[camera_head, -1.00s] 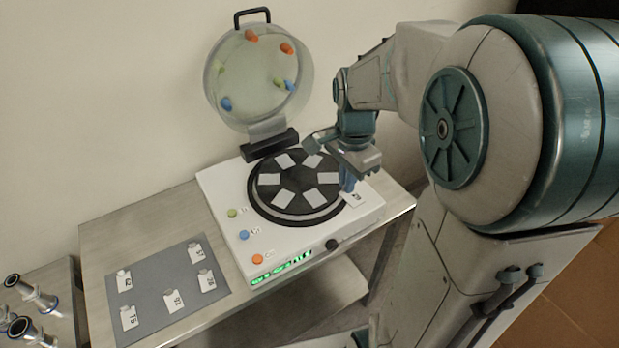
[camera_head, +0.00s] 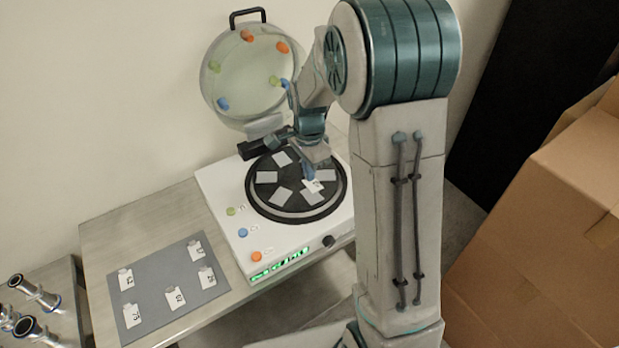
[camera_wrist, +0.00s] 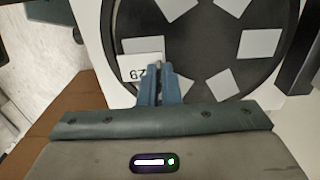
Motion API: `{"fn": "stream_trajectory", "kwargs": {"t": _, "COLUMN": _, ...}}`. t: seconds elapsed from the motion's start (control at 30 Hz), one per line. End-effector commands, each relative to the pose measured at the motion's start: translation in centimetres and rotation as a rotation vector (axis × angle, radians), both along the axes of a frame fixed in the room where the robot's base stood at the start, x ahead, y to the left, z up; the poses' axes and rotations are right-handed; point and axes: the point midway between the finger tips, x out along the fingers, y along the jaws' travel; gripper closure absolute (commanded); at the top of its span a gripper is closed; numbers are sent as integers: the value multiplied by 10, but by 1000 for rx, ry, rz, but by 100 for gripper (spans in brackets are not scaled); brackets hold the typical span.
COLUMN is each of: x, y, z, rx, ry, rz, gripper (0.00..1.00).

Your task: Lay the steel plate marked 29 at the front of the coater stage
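The steel plate marked 29 (camera_head: 313,187) shows as a small white-tagged piece at my gripper's fingertips, over the right front part of the coater stage. The wrist view shows its tag, 29 (camera_wrist: 139,68), beside the fingers. My gripper (camera_head: 310,176) points down with its blue fingers (camera_wrist: 159,84) close together on the plate's edge. The coater stage (camera_head: 253,199) is a round black disc with several light grey squares around it; it also shows in the wrist view (camera_wrist: 195,48). Whether the plate touches the stage is unclear. My gripper hides part of the stage.
The coater's round clear lid (camera_head: 245,75) stands open behind, with coloured knobs. The white housing (camera_head: 225,195) has coloured buttons and a green display. Several tagged plates lie on a grey mat (camera_head: 150,285) at left. Metal pipe fittings (camera_head: 35,292) and cardboard boxes (camera_head: 550,220) flank the bench.

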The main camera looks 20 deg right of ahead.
Motion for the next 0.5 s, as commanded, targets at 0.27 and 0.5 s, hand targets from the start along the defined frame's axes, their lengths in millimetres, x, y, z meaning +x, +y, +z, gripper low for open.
{"fn": "stream_trajectory", "kwargs": {"t": 0.27, "x": -1, "y": 0, "z": -35, "rx": 0, "ry": 4, "rz": 1, "gripper": 100}}
{"fn": "stream_trajectory", "kwargs": {"t": 0.5, "x": -1, "y": 0, "z": -37, "rx": 0, "ry": 1, "rz": 1, "gripper": 100}}
